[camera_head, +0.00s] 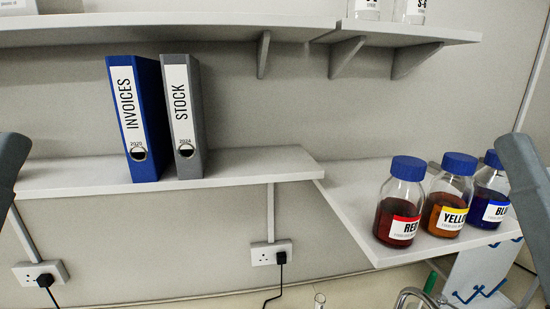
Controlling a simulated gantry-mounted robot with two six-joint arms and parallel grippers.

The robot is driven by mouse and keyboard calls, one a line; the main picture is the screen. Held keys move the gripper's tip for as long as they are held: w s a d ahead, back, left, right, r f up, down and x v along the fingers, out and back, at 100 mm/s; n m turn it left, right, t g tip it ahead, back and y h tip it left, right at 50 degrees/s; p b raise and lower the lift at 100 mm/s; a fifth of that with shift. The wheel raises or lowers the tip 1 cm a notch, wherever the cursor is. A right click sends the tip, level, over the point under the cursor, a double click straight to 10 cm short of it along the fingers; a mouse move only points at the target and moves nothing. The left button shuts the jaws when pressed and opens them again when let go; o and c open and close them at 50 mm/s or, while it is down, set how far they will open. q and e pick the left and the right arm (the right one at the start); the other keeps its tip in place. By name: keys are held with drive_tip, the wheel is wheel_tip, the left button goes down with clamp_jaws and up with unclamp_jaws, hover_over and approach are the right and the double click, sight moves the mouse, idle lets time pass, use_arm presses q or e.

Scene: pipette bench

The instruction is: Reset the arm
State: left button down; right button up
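Neither of my grippers shows its fingers in the head view. A dark grey link of my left arm (10,165) stands at the left edge, and a dark grey link of my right arm (528,180) comes in at the right edge. Both are cut off by the frame, so I cannot see what the grippers hold.
A blue binder (145,120) and a grey binder (190,115) stand on the left shelf (255,168). Bottles labelled red (400,205), yellow (450,200) and blue (490,195) stand on the right shelf (350,205), close to my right arm. An upper shelf (200,35) runs above.

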wheel_tip(320, 180, up, 18)
drive_tip(key=p, duration=1.6)
drive_tip(key=shift+r, duration=0.2)
idle(0.3)
